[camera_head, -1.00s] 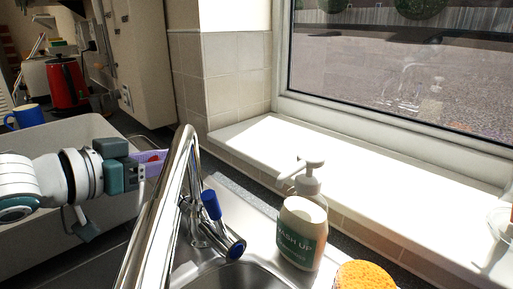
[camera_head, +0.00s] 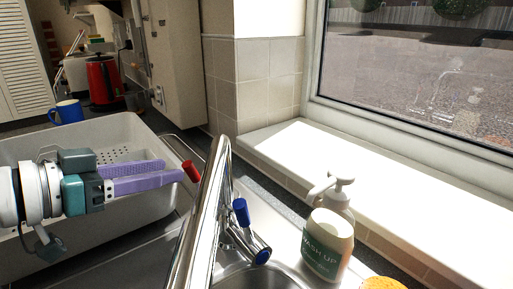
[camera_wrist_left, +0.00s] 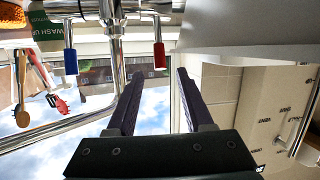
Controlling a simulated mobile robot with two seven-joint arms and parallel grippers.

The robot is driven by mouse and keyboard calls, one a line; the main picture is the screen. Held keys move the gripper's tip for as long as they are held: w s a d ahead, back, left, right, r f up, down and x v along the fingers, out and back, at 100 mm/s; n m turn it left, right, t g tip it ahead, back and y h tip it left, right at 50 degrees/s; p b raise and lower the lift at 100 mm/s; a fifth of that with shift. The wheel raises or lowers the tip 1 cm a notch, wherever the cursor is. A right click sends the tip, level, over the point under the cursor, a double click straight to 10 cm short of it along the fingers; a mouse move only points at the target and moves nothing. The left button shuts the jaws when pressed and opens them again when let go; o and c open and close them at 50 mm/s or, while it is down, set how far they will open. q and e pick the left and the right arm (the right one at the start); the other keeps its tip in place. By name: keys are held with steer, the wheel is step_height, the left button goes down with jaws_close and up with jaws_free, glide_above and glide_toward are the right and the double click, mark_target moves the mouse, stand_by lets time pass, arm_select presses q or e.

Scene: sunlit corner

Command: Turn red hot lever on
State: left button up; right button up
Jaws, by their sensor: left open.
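The chrome tap (camera_head: 205,205) stands at the sink. Its red hot lever (camera_head: 191,171) shows just left of the spout in the head view, close to my left fingertips. The blue lever (camera_head: 241,212) is right of the spout. My left gripper (camera_head: 174,170) reaches in from the left with two purple fingers, open and empty. In the left wrist view, the red lever (camera_wrist_left: 159,55) lies just beyond and between the open fingertips (camera_wrist_left: 158,80), with no contact visible. The blue lever (camera_wrist_left: 70,61) is farther left there. My right gripper is not in view.
A white soap bottle (camera_head: 329,240) stands right of the tap by the windowsill (camera_head: 380,190). An orange sponge (camera_head: 383,284) is at the bottom edge. A grey basin (camera_head: 40,145) lies under my left arm. A blue mug (camera_head: 67,112) and red kettle (camera_head: 103,80) stand behind.

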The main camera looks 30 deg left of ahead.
arm_select(q)
steer(key=shift+s+a+r, duration=0.1)
steer(key=shift+s+r, duration=0.05)
steer(key=shift+s, duration=0.3)
